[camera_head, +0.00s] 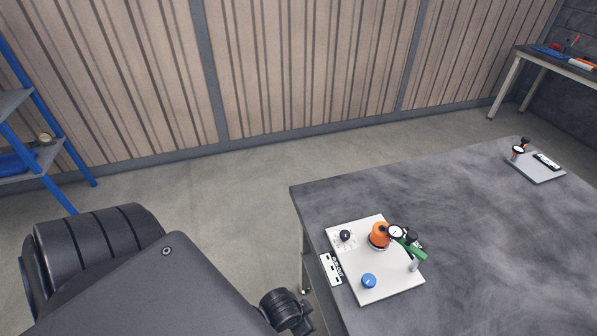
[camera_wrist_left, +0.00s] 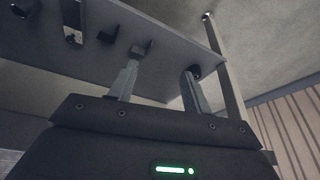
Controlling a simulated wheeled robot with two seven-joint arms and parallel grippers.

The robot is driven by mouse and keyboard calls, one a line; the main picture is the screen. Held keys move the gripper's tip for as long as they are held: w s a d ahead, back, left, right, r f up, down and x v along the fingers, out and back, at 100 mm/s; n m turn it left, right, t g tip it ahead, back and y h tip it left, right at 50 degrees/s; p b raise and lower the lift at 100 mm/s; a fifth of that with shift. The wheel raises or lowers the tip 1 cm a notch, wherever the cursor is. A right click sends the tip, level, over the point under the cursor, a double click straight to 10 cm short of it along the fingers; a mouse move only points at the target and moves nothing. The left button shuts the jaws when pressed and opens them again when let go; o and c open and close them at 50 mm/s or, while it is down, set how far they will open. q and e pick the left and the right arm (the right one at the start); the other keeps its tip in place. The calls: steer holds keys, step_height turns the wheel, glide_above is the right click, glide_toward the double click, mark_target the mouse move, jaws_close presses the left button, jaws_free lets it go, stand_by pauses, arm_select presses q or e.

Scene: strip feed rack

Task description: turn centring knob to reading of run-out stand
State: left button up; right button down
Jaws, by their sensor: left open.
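The run-out stand is a pale plate (camera_head: 343,274) on the dark table, with a label reading roughly "RUN-OUT" at its left edge. It carries an orange round part (camera_head: 379,235), a white-faced dial (camera_head: 396,232) with a green piece beside it, a black knob (camera_head: 345,236) at the back left and a blue knob (camera_head: 369,281) at the front. I cannot tell which knob is the centring one, and the dial reading is too small. My left gripper (camera_wrist_left: 163,66) is open in the wrist view, nothing seen between its fingers. It is hidden in the head view. My right gripper is not in view.
A grey panel (camera_wrist_left: 165,80) with small dark blocks and a post (camera_wrist_left: 224,75) lie close beyond the left fingers. A second small plate (camera_head: 537,171) with a dial stands at the table's far right. The middle of the table (camera_head: 470,220) is clear. Blue shelving (camera_head: 50,160) stands left.

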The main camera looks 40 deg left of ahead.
arm_select(q)
step_height(320, 180, down, 8)
steer(key=s, duration=0.1)
steer(key=shift+s+a+f+b, duration=0.15)
steer(key=shift+s+a+b, duration=0.1)
steer(key=shift+b, duration=0.2)
steer(key=shift+w, duration=0.15)
steer(key=s+a+f+g+b, duration=0.1)
steer(key=s+a+f+b, duration=0.1)
steer(key=s+f, duration=0.9)
steer(key=s+a+f+g+b, duration=0.2)
steer(key=s+a+f+b, duration=0.1)
steer(key=s+f, duration=0.8)
step_height(320, 180, down, 6)
steer(key=shift+s+a+r+n+y, duration=0.2)
steer(key=shift+a+n+y, duration=0.1)
steer(key=shift+n+y, duration=0.1)
stand_by(2.5)
